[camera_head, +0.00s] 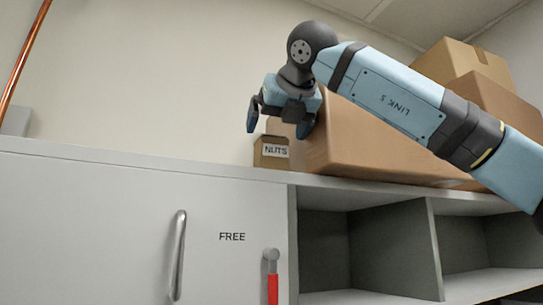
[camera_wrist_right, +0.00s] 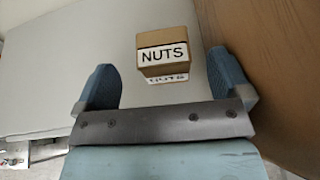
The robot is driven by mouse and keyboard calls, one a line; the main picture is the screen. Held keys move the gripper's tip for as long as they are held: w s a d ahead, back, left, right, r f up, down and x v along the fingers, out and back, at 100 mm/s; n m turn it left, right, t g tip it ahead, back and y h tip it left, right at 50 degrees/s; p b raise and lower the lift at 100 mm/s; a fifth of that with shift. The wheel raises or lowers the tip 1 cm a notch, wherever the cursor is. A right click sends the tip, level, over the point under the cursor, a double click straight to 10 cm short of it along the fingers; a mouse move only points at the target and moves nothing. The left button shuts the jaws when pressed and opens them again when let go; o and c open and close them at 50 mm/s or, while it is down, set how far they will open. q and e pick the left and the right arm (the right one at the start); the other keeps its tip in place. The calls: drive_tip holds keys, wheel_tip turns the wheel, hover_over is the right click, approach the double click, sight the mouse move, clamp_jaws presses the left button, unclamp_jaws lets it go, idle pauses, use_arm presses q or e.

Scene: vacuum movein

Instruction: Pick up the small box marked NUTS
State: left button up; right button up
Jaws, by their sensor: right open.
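The small brown box marked NUTS (camera_head: 271,152) stands on top of the white cabinet, close to a large cardboard box. Its white label faces the front. My right gripper (camera_head: 279,118) is above the box in the head view, pointing down, with its two blue fingers apart. Nothing is between the fingers' pads. My left gripper is not in view.
The large cardboard box (camera_head: 365,140) stands right beside the NUTS box, with more boxes (camera_head: 468,66) stacked behind it. The cabinet (camera_head: 120,215) has a door marked FREE, a metal handle (camera_head: 178,256) and open shelves at right. The cabinet top left of the NUTS box is clear.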

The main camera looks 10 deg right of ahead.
sight(272, 139)
drive_tip(key=p+x, duration=0.1)
drive_tip(key=x, duration=0.3)
drive_tip(key=shift+w+d+f, duration=0.1)
drive_tip(key=shift+w+f, duration=0.1)
drive_tip(key=shift+w, duration=0.1)
drive_tip(key=shift+s+r, duration=0.15)
drive_tip(key=shift+s, duration=0.3)
drive_tip(key=c, duration=0.9)
drive_tip(key=shift+w, duration=0.15)
drive_tip(key=shift+c, duration=1.1)
